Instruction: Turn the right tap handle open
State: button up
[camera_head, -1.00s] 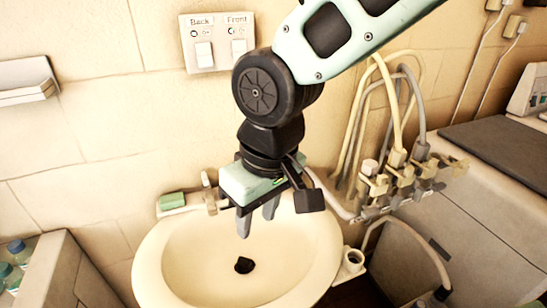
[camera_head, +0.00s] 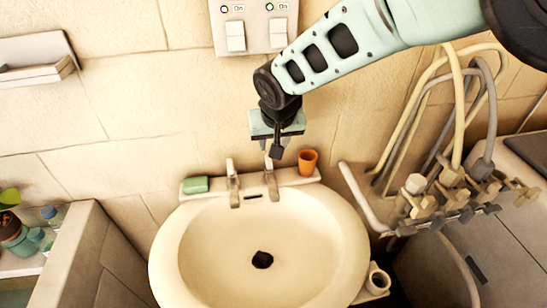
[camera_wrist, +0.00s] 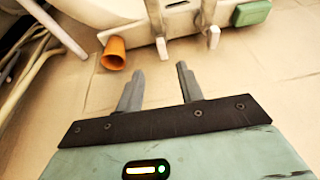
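The right tap (camera_head: 270,180) stands on the back ledge of the washbasin (camera_head: 165,270); it also shows in the wrist view (camera_wrist: 162,47). The left tap (camera_head: 233,183) stands beside it and shows to its right in the wrist view (camera_wrist: 213,36). My gripper (camera_head: 271,150) is above the right tap, near the wall. In the wrist view my gripper (camera_wrist: 160,69) has its two fingers apart, with nothing between them. The right tap's end lies just beyond the gap between the fingertips. I cannot see any contact.
An orange cup (camera_head: 307,162) stands close to the right of the right tap. A green soap bar (camera_head: 195,185) lies at the ledge's left end. Hoses and valves (camera_head: 440,195) crowd the right side. Wall switches (camera_head: 254,30) are above. The basin bowl is empty.

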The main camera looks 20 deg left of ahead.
aim_at(270, 164)
jog(key=p+x, duration=0.4)
jog(key=x, duration=0.8)
grip_shut()
